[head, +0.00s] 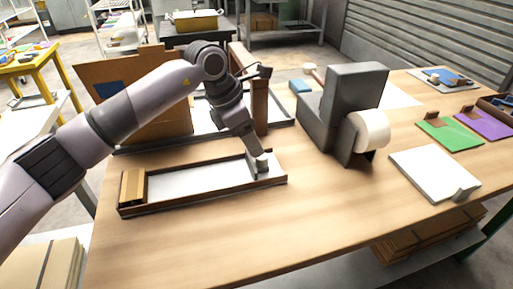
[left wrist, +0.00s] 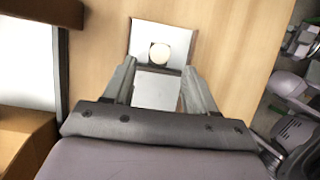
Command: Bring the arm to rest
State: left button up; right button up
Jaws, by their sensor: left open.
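My left arm reaches in from the left in the head view. Its gripper (head: 258,164) points down at the right end of a long shallow tray (head: 200,183) with a pale floor and dark rim. In the left wrist view the two fingers of my left gripper (left wrist: 160,70) stand apart. Between and beyond them lies a pale square piece (left wrist: 143,35) bearing a round cream disc (left wrist: 160,53). A grey piece shows nearer, between the fingers. I cannot tell whether the fingers touch anything. My right gripper is in neither view.
A small cardboard box (head: 132,187) sits at the tray's left end. A grey tape dispenser (head: 342,105), a white board (head: 433,172), a green mat (head: 450,134) and a purple mat (head: 484,125) lie to the right. The wooden tabletop (head: 310,215) is clear in front.

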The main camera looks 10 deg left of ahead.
pick_arm(q)
jog(key=shift+s+a+r, duration=0.1)
jog(key=shift+a+r, duration=0.1)
jog(key=shift+r, duration=0.4)
